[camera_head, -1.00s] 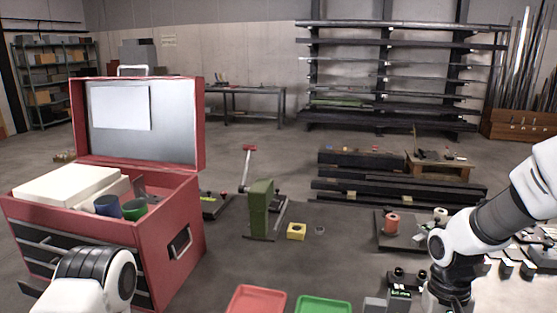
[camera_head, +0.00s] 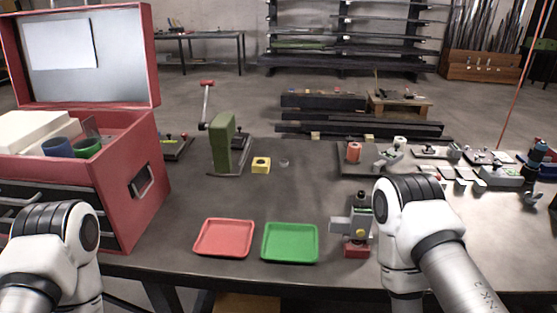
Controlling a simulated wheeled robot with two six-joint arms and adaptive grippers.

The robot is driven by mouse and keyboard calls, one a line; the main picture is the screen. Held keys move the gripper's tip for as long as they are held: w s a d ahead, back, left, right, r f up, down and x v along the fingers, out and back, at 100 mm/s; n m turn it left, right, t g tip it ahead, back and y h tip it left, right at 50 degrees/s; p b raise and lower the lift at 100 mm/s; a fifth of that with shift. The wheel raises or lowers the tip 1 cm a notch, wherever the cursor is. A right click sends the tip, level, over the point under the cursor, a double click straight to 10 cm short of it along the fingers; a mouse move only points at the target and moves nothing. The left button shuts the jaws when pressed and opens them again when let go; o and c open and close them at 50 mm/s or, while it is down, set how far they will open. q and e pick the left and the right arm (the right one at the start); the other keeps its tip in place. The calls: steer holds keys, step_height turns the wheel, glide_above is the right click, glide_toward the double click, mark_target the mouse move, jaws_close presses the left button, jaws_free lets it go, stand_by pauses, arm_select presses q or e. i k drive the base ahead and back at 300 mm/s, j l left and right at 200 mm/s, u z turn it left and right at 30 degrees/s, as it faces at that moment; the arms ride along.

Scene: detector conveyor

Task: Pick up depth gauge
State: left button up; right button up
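I cannot tell for certain which item is the depth gauge. A small grey upright device (camera_head: 354,222) with a black top knob, a yellow round spot and a red base stands on the table, just left of my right wrist. Several small grey and dark instruments (camera_head: 455,170) lie on the right side of the table, too small to identify. My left arm shows at the lower left in front of the red toolbox, and my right arm at the lower right. Neither arm's fingers show in the head view.
The red toolbox (camera_head: 145,215) stands open at left. A red tray (camera_head: 224,238) and a green tray (camera_head: 290,243) lie near the front edge. A green lever press (camera_head: 223,145) and a yellow block (camera_head: 261,165) stand behind them. The middle of the table is mostly clear.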

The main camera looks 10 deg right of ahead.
mark_target(361, 217)
steer(key=z, duration=0.85)
